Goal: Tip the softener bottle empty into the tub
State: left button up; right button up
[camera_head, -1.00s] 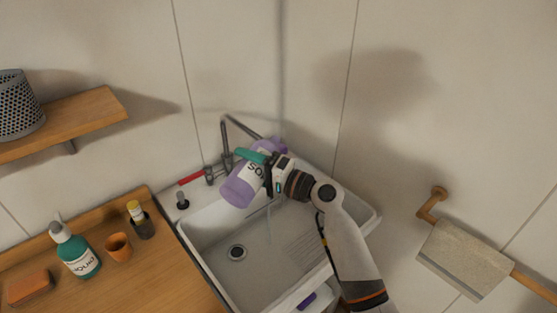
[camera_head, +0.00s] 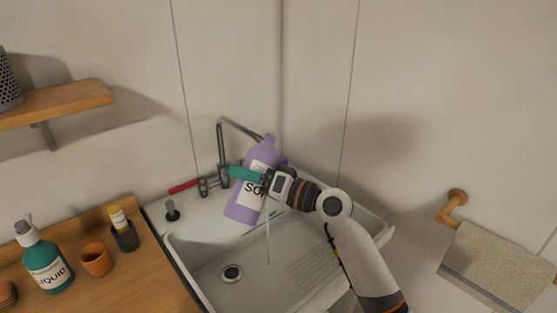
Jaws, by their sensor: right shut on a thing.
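The softener bottle (camera_head: 240,208) is purple with a white label and is held above the white tub (camera_head: 208,268), in front of the faucet. It leans a little, with its neck up and to the right. My right gripper (camera_head: 262,178) is shut on the bottle at its upper part; the teal finger crosses its front. A thin pale stream (camera_head: 268,240) shows below, between the bottle and the tub; I cannot tell whether it comes from the faucet or the bottle. My left gripper is not in view.
A wooden counter (camera_head: 135,285) at the left holds a teal liquid bottle (camera_head: 47,265), an orange cup (camera_head: 96,258) and a dark cup with a yellow item (camera_head: 123,232). A wooden shelf (camera_head: 60,103) is above. A towel (camera_head: 498,265) hangs at the right.

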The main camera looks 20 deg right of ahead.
notch_tip(320, 180, down, 4)
jog(key=n+b, duration=0.3)
jog(key=b, duration=0.2)
jog(key=n+b, duration=0.4)
jog(key=b, duration=0.1)
jog(key=shift+d+f+g+b, duration=0.1)
jog(key=shift+f+g+b, duration=0.1)
jog(key=shift+g+b, duration=0.15)
jog(key=shift+w+f+n+b, duration=0.1)
jog(key=shift+n+b, duration=0.9)
jog(key=shift+n, duration=0.3)
